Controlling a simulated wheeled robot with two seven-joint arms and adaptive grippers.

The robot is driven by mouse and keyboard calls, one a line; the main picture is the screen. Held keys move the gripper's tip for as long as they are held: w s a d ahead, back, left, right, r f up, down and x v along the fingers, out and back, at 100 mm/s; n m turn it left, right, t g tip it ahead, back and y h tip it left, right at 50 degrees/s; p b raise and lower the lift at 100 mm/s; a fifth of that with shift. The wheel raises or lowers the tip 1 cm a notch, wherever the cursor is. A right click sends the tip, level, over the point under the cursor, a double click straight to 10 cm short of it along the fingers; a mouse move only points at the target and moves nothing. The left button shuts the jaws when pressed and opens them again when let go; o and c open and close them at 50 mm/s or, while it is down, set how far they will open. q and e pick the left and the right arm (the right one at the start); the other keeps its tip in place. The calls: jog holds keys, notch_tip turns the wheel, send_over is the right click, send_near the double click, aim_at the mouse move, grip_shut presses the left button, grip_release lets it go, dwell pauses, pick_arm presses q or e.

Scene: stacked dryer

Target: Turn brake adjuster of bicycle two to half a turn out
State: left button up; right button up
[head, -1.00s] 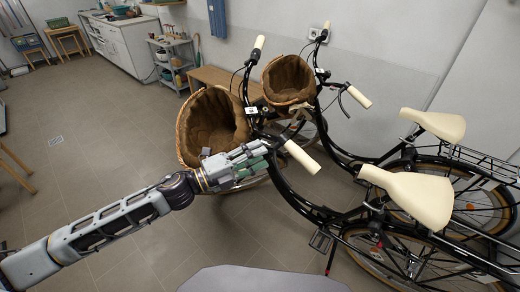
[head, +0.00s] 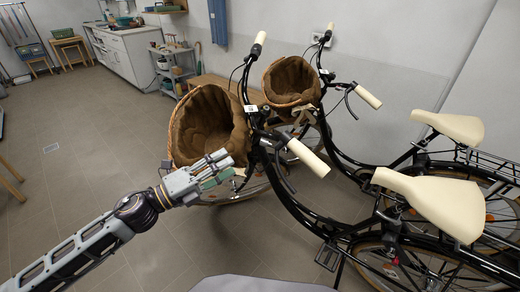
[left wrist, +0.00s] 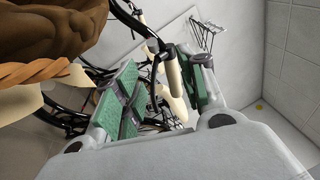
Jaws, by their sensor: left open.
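Two black bicycles with cream grips and saddles stand side by side: a nearer bicycle (head: 300,213) and a farther bicycle (head: 345,150). Each has a small white tag at the handlebar, but I cannot read which is two. The brake adjusters are too small to make out. My left gripper (head: 229,166) is open and empty, in front of the nearer bicycle's basket and left of its near cream grip (head: 307,157). In the left wrist view, its green-padded fingers (left wrist: 165,90) are apart, and a cream grip (left wrist: 173,72) shows beyond them. My right gripper is not in view.
The nearer brown-lined basket (head: 205,125) is close behind my left gripper; its wicker rim (left wrist: 35,72) fills the left wrist view's upper left. The farther basket (head: 290,82) stands behind. A counter (head: 125,50) and a shelf cart (head: 175,68) are at the back.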

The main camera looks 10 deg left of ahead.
aim_at(264, 143)
pick_arm(q)
jog(key=shift+a+f+b, duration=0.45)
jog(key=shift+a+f, duration=0.05)
jog(key=shift+a, duration=0.15)
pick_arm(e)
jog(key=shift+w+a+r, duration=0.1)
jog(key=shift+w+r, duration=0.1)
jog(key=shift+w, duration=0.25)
pick_arm(q)
jog(key=shift+d, duration=0.1)
jog(key=shift+p+x, duration=1.55)
jog(key=shift+x, duration=5.25)
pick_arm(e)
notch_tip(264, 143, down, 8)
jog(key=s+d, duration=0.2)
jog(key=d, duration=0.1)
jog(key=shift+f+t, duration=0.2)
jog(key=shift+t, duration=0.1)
